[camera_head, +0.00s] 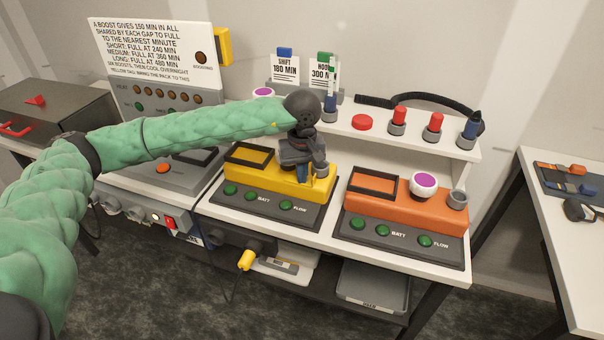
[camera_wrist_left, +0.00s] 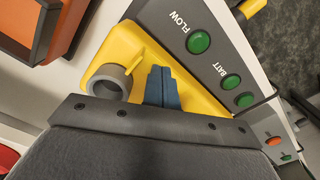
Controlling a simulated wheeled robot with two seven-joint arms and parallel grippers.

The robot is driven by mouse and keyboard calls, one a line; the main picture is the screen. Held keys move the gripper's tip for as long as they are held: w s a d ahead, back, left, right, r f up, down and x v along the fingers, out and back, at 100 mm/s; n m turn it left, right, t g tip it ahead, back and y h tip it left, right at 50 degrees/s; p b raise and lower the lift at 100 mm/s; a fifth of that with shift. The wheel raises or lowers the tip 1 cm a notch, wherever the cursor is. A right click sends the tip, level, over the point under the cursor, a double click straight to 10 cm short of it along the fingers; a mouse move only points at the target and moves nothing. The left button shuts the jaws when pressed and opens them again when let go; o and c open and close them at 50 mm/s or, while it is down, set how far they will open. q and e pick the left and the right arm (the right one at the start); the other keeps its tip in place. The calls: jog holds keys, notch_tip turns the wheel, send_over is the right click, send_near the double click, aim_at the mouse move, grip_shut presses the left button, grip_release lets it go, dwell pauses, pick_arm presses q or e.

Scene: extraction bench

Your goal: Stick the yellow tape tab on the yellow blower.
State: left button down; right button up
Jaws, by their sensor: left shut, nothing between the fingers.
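The yellow blower (camera_head: 261,177) sits on the bench on a dark base with green buttons. It also fills the middle of the left wrist view (camera_wrist_left: 200,92). My left gripper (camera_head: 304,175) is over its right end, pointing down, with its blue fingers shut and empty. In the left wrist view the fingers (camera_wrist_left: 162,88) are together beside the blower's grey ring socket (camera_wrist_left: 108,83). I cannot tell whether they touch the blower. A yellow piece (camera_head: 223,46) is at the sign's right edge; I cannot tell whether it is the tape tab. My right gripper is out of view.
An orange blower (camera_head: 392,212) with a white, purple-topped cup (camera_head: 424,186) stands to the right. A shelf (camera_head: 385,133) behind holds red and blue capped parts. A yellow plug (camera_head: 246,260) hangs at the bench front. A sign (camera_head: 150,55) stands at the back left.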

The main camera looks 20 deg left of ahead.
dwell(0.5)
pick_arm(q)
jog(key=shift+r, duration=3.5)
